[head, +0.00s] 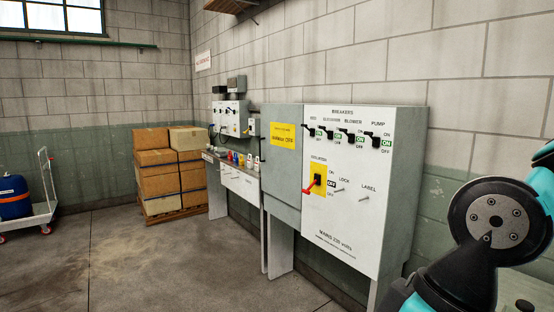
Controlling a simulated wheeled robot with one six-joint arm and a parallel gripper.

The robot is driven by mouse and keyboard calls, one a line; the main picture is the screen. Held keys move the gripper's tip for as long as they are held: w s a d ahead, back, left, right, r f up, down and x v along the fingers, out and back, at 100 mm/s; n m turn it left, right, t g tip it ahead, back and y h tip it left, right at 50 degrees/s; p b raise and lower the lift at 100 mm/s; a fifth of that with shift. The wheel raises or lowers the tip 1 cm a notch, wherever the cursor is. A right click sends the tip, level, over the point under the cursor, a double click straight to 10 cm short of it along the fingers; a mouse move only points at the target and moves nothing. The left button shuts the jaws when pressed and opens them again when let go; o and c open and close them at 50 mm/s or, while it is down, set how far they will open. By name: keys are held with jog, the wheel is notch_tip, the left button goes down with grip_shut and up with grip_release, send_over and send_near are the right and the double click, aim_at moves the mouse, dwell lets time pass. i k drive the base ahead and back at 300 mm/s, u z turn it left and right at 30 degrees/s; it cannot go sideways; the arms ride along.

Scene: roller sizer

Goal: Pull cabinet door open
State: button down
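A cabinet with a white front panel (362,215) stands on legs against the right wall. A grey face with a yellow sign (283,134) adjoins it on the left. I cannot tell for sure which face is the door; no face visibly stands ajar. The white panel carries a row of black breaker switches (330,133) near the top. Below them is a yellow isolator (318,178) with a red handle (311,186) slanting down to the left. Two small pegs sit beside it, near the labels LOCK and LABEL. My gripper is out of view; only my arm shows at the right edge.
A bench (238,181) with small coloured items stands left of the cabinet, under wall boxes (229,117). Stacked cartons (158,172) on a pallet and a trolley (40,217) with a blue drum stand farther back. The floor in front is clear.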

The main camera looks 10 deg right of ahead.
aim_at(280, 143)
jog(key=u, duration=0.35)
jog(key=i, duration=0.85)
jog(key=u, duration=0.8)
jog(key=i, duration=2)
jog(key=z, duration=0.8)
jog(key=i, duration=1.4)
jog(key=z, duration=0.75)
